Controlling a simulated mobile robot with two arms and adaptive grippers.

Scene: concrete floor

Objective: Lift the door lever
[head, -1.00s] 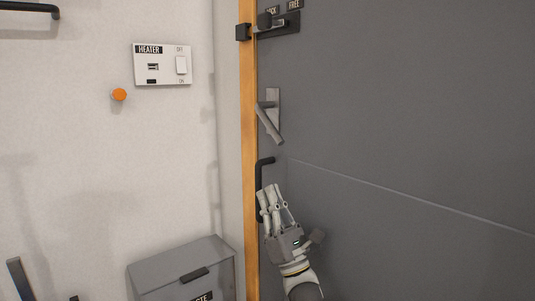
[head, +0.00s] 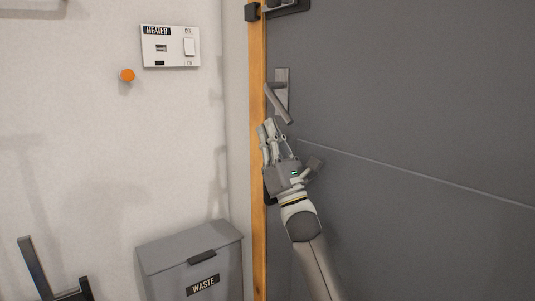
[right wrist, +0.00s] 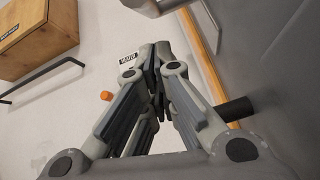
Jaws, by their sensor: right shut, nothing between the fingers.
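The grey door lever (head: 279,104) slants down to the right from its upright plate (head: 283,78) on the dark grey door (head: 410,110). My right gripper (head: 269,124) is just below the lever, fingers pointing up, shut and empty. The fingertips are close under the lever; I cannot tell whether they touch it. In the right wrist view the shut fingers (right wrist: 160,58) meet with nothing between them. My left gripper is out of view.
A black pull handle (head: 269,196) on the door is mostly hidden behind my right gripper. An orange door edge (head: 258,190) runs beside it. Left are a heater switch panel (head: 170,46), an orange knob (head: 126,75) and a grey waste bin (head: 190,262).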

